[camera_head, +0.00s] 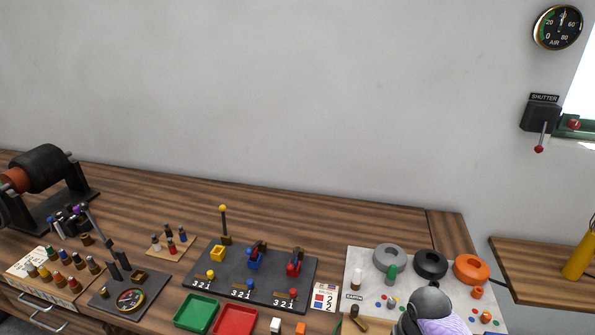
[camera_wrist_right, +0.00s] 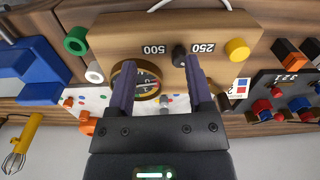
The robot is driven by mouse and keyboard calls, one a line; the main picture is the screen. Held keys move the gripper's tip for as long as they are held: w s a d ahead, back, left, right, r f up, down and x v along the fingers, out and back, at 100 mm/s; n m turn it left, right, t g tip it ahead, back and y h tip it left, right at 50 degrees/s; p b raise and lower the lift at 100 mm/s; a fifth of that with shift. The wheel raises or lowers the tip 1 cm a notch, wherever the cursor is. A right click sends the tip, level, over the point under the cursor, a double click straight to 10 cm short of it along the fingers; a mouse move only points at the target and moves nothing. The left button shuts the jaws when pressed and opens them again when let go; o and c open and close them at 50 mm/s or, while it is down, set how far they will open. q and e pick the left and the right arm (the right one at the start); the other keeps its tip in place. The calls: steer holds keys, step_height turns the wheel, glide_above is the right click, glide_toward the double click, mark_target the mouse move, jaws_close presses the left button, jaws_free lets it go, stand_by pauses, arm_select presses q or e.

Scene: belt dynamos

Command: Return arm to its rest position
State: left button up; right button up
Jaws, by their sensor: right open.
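My right gripper (camera_wrist_right: 160,72) is open in the right wrist view, its two dark fingers spread apart with nothing gripped. Behind the fingers is a wooden panel (camera_wrist_right: 215,25) with the marks 500 and 250. A round brass-rimmed gauge (camera_wrist_right: 148,80) shows between the fingers, close to the left one. In the head view, a grey and purple part of my right arm (camera_head: 432,308) shows at the bottom edge, over the front of the light board; its fingers cannot be made out there. My left gripper is not in view.
The light board (camera_head: 355,262) holds grey, black (camera_head: 430,264) and orange (camera_head: 471,269) rings near my right arm. A dark switch board (camera_head: 215,262), green (camera_head: 196,313) and red (camera_head: 236,319) trays stand mid-bench. A yellow cylinder (camera_head: 579,258) stands at right. The bench's back strip is clear.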

steer(key=s+a+n+t, duration=0.1)
steer(key=s+a+n, duration=0.2)
steer(key=s+a, duration=0.45)
steer(key=s+d+r+t, duration=0.2)
steer(key=s+r, duration=0.3)
steer(key=s, duration=0.7)
step_height(320, 180, down, 26)
steer(key=s+g+b, duration=0.1)
steer(key=s+b, duration=0.2)
steer(key=b, duration=0.5)
arm_select(q)
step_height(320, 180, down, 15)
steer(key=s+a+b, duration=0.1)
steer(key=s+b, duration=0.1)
steer(key=b, duration=0.4)
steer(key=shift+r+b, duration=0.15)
steer(key=shift+b, duration=0.15)
arm_select(e)
steer(key=s+d+f+n+g, duration=0.1)
steer(key=s+d+f, duration=0.2)
steer(key=s+f, duration=0.9)
step_height(320, 180, down, 4)
steer(key=shift+s+f+g, duration=0.25)
steer(key=shift+s+g, duration=0.15)
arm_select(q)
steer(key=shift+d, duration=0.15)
arm_select(e)
steer(key=shift+d, duration=0.1)
